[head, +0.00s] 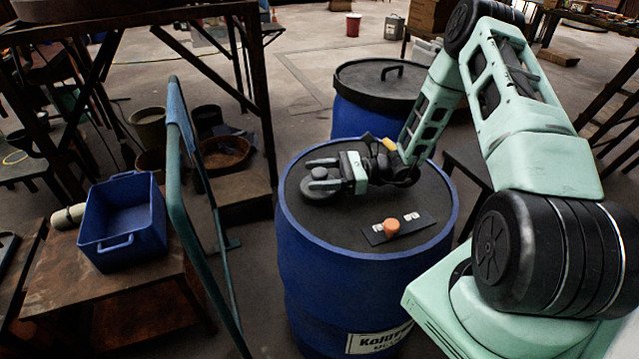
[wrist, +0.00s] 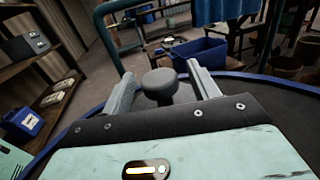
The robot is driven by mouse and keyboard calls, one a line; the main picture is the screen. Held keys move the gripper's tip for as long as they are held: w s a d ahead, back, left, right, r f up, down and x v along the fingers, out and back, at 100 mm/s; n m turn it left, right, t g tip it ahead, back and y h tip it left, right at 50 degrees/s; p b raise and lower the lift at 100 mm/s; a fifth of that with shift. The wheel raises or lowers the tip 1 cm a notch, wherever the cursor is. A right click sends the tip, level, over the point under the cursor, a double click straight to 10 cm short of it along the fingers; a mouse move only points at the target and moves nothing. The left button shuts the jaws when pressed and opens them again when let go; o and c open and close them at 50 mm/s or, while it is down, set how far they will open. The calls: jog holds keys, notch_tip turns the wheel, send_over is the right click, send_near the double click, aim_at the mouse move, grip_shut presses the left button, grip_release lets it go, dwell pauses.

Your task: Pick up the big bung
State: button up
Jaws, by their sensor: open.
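The big bung (head: 320,189) is a dark grey, round piece on the dark top of the blue drum (head: 299,222). In the wrist view the bung (wrist: 160,82) shows a wide rounded head on a narrower neck. My gripper (head: 311,173) lies low over the drum top, pointing left. Its two fingers are apart, one on each side of the bung. In the wrist view my gripper (wrist: 160,77) shows gaps between the bung's head and both fingers. The bung's lower part is partly hidden.
A small orange knob (head: 391,226) sits on a dark plate (head: 422,224) on the same drum top. A blue bin (head: 122,245) stands on a low table at left, behind a teal rail (head: 180,170). Another lidded blue drum (head: 362,122) stands behind.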

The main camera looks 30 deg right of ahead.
jog(key=c, duration=1.1)
jog(key=shift+o, duration=0.2)
